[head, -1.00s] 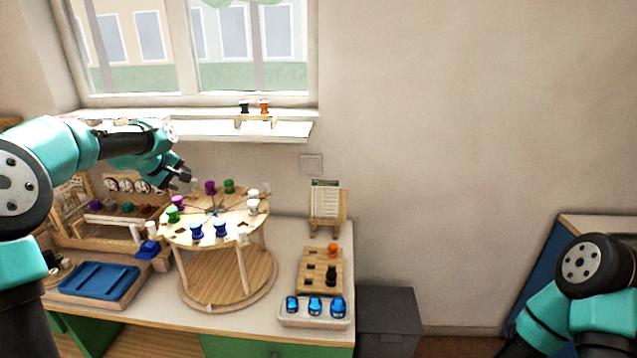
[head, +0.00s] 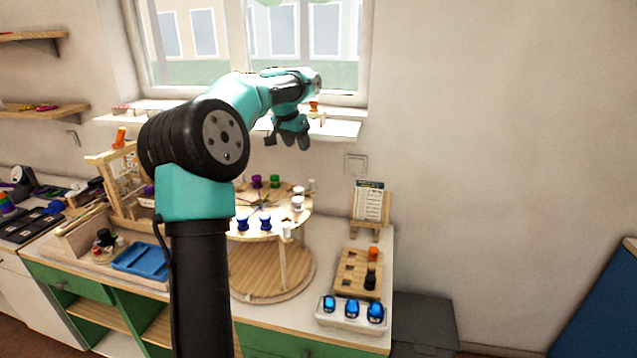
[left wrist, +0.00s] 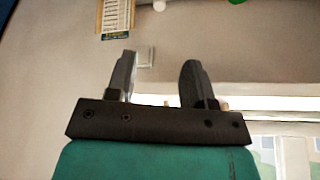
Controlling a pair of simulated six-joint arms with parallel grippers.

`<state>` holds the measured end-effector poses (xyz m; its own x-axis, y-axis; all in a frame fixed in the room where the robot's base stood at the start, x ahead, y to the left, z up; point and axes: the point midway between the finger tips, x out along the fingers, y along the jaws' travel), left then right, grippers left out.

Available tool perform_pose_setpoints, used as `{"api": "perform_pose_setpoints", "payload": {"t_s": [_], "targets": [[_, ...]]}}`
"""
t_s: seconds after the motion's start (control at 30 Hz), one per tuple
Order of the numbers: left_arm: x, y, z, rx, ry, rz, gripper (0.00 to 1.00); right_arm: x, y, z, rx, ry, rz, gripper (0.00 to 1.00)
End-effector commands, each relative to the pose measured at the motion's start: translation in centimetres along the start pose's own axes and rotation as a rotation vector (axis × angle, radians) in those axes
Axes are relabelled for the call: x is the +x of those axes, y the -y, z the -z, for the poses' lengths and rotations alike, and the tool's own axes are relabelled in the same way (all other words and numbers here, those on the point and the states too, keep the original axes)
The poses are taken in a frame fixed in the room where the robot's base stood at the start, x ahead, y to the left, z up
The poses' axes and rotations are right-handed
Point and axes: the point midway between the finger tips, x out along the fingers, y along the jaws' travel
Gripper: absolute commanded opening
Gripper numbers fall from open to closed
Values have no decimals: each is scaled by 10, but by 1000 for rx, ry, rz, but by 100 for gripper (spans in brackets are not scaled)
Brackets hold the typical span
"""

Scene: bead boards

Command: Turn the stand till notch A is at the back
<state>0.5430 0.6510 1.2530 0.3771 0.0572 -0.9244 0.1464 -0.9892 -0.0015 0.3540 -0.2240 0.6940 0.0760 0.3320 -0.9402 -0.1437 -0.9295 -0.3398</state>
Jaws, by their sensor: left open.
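The stand (head: 272,268) is a two-tier round wooden turntable on the worktop, with a lower disc, posts and an upper disc. Blue, white, purple and green pegs sit around the upper disc. My left arm hides its left part in the head view. Notch A cannot be made out. My left gripper (head: 287,141) is open and empty, above the back of the stand and in front of the window sill. In the left wrist view its two fingers (left wrist: 157,72) stand apart with nothing between them. My right gripper is not in view.
A card on an easel (head: 369,205) stands right of the stand. In front of it are a wooden peg block (head: 350,281) and a white tray (head: 340,318) with blue-topped items. A blue tray (head: 140,261) lies to the left. The window sill (head: 340,130) runs behind.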

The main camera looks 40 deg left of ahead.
Motion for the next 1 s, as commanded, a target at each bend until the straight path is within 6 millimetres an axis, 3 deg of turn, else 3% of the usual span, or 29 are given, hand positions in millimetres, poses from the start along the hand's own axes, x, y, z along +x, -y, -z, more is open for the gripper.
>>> {"api": "perform_pose_setpoints", "payload": {"t_s": [0.33,1.0], "targets": [[22,0,0,-1,1,-1,48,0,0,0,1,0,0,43],[135,0,0,-2,0,-1,48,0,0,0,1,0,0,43]]}}
